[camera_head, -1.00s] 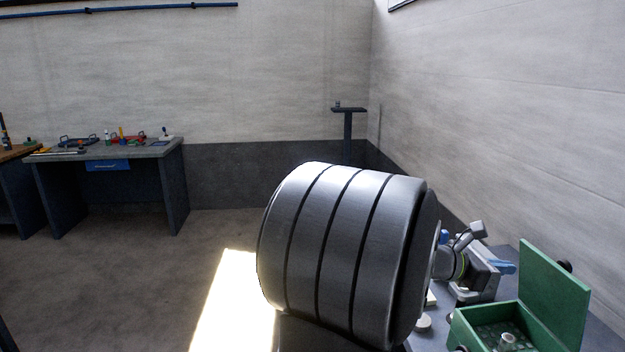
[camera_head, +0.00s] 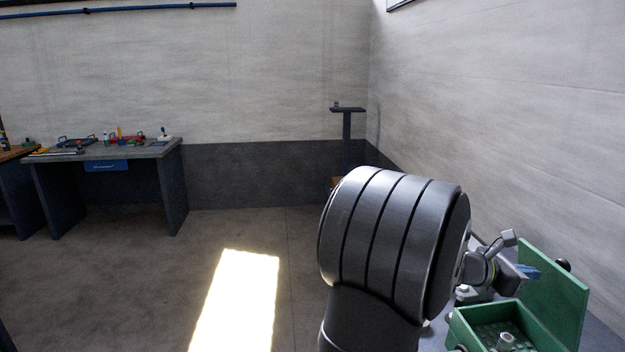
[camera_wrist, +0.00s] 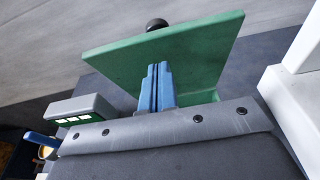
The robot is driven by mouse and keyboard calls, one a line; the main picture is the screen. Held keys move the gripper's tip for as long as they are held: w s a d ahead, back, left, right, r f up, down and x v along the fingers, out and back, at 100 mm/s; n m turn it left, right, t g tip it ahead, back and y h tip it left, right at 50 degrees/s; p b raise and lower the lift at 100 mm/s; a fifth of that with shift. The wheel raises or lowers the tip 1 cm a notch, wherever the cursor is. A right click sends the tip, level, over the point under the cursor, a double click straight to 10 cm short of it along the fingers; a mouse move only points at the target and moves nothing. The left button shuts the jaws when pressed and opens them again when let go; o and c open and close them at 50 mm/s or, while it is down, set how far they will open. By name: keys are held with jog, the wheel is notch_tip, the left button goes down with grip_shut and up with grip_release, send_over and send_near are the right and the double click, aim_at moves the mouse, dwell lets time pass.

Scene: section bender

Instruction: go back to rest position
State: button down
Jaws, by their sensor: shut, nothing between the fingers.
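My gripper (camera_wrist: 158,88) has blue fingers that lie together, with nothing between them in the wrist view. In the head view its blue fingertips (camera_head: 530,272) show at the right, beside the raised green lid (camera_head: 555,290) of the green box. My dark, banded arm link covers much of the middle right in the head view. In the wrist view the fingers appear in front of the green lid (camera_wrist: 190,50). The wrist housing fills the lower part of that view.
The open green box (camera_head: 485,330) stands on a bench at the lower right and holds a pale knobbed part. In the wrist view a grey device (camera_wrist: 80,108) with lit windows lies to the left. A workbench (camera_head: 110,150) with tools stands far left. Floor between is clear.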

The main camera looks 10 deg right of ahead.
jog(key=a+f, duration=0.2)
jog(key=a, duration=1.5)
jog(key=w+d+r+m+g+y, duration=0.1)
jog(key=d+r+m+g+y, duration=0.1)
jog(key=d+m, duration=0.4)
jog(key=d+r+m+g+y, duration=0.2)
jog(key=d+m+g+y, duration=0.2)
jog(key=m, duration=1)
jog(key=shift+w+d+r+y, duration=0.2)
jog(key=shift+w+d+y, duration=0.15)
jog(key=shift+d+y, duration=0.55)
jog(key=s+a+f+n+t+h, duration=0.1)
jog(key=a+f+n+t+h, duration=0.2)
jog(key=a+n+h, duration=0.4)
jog(key=a+n, duration=0.1)
jog(key=n, duration=0.7)
jog(key=shift+s, duration=0.25)
jog(key=shift+d, duration=0.15)
